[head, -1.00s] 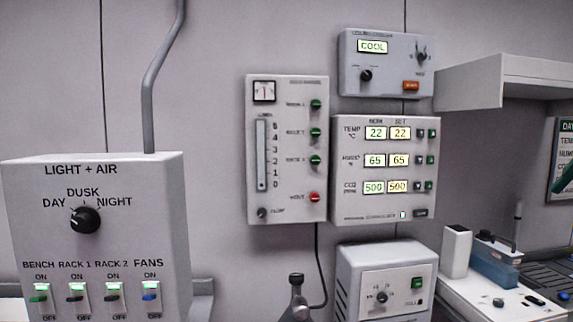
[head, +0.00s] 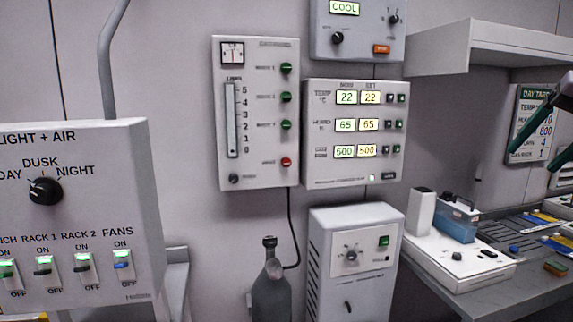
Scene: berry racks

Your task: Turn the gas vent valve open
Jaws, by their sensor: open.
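The gas panel (head: 257,180) hangs on the wall left of centre, with a round-needle gauge (head: 232,52), a vertical flow tube (head: 232,120) and a column of knobs. The red knob (head: 286,162) at the foot of that column appears to be the vent valve; its small label is hard to read, and so is its handle angle. Three green knobs, the lowest at the rack 3 row (head: 286,125), sit above it. My gripper (head: 538,155) shows at the right edge, its two dark green fingers apart and empty, well right of the panel.
A climate controller (head: 395,170) adjoins the panel on the right, with a cooling box (head: 360,50) above. A grey gas bottle (head: 270,295) and white cabinet (head: 312,260) stand below. The light box (head: 100,220) juts out at left; a shelf (head: 490,45) overhangs the bench (head: 490,295) at right.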

